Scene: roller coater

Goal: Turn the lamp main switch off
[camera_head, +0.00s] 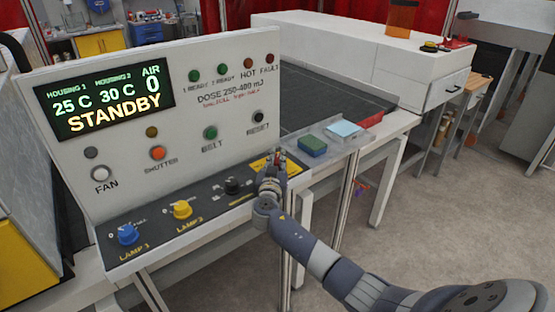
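A sloped control panel (163,222) runs along the front of the grey cabinet. A blue LAMP 1 knob (128,233), a yellow LAMP 2 knob (182,209) and a black knob (232,186) sit on it from left to right. At its right end is a yellow plate (260,164) with a small red part beside it, mostly covered by my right gripper (277,160). My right gripper is at this plate, fingers over the red part. Its finger opening and any contact are too small to tell. My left gripper is out of view.
The cabinet's display (104,102) reads STANDBY, above several buttons and lights. Right of my gripper, a green block (312,146) and a light blue pad (343,129) lie on a ledge. A dark conveyor (320,98) leads to a white machine (360,55).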

